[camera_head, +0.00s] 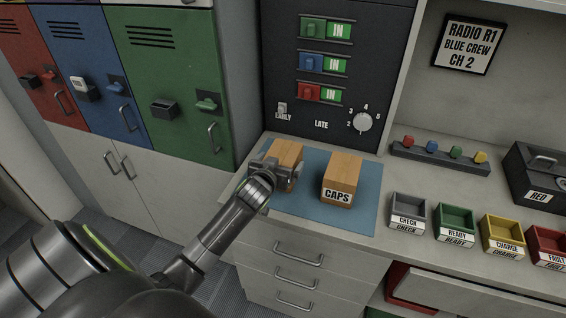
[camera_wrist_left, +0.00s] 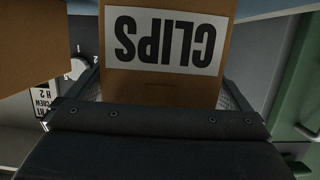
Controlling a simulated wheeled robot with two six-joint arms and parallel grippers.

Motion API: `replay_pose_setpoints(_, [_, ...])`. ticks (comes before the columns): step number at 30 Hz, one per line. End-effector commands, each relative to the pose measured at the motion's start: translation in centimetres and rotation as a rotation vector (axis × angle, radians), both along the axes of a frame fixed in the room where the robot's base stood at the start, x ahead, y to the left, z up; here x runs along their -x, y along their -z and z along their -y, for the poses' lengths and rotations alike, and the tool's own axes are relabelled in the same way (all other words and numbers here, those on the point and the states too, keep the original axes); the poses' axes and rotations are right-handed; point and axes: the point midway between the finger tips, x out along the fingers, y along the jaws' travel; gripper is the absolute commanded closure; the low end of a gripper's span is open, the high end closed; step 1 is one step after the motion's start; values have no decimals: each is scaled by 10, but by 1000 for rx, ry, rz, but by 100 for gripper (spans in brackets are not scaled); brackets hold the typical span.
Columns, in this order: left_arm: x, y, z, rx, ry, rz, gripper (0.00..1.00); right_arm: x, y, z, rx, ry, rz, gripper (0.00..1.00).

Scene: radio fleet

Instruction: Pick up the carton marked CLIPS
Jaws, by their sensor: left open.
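The carton marked CLIPS (camera_wrist_left: 165,75) is a brown box with a white label, close in front of my left gripper in the left wrist view, its lettering upside down there. In the head view the CLIPS carton (camera_head: 286,153) is at the left of the blue mat (camera_head: 312,207), its front hidden by my left gripper (camera_head: 277,172). The gripper is open around the carton, with a finger at each side; I cannot tell whether they touch it. A second carton marked CAPS (camera_head: 342,178) stands to the right on the mat. My right gripper is not in view.
Small bins, grey (camera_head: 408,212), green (camera_head: 455,222), yellow (camera_head: 502,233) and red (camera_head: 547,243), line the counter to the right. A black switch panel (camera_head: 335,70) rises behind the mat. Lockers (camera_head: 180,80) stand at the left. The mat's front right is clear.

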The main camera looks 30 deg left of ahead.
Motion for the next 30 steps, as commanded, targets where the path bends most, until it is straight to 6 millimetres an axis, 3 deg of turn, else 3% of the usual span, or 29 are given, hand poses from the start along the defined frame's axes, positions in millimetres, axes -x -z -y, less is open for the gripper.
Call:
replay_pose_setpoints(4, [-10,3,-2,1,1,-1,0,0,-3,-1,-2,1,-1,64])
replay_pose_setpoints(13, [-12,5,-2,1,1,-1,0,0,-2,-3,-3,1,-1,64])
replay_pose_setpoints(24, [-12,5,-2,1,1,-1,47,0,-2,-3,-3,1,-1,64])
replay_pose_setpoints(30, [-12,3,-2,0,2,2,50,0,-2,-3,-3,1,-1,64])
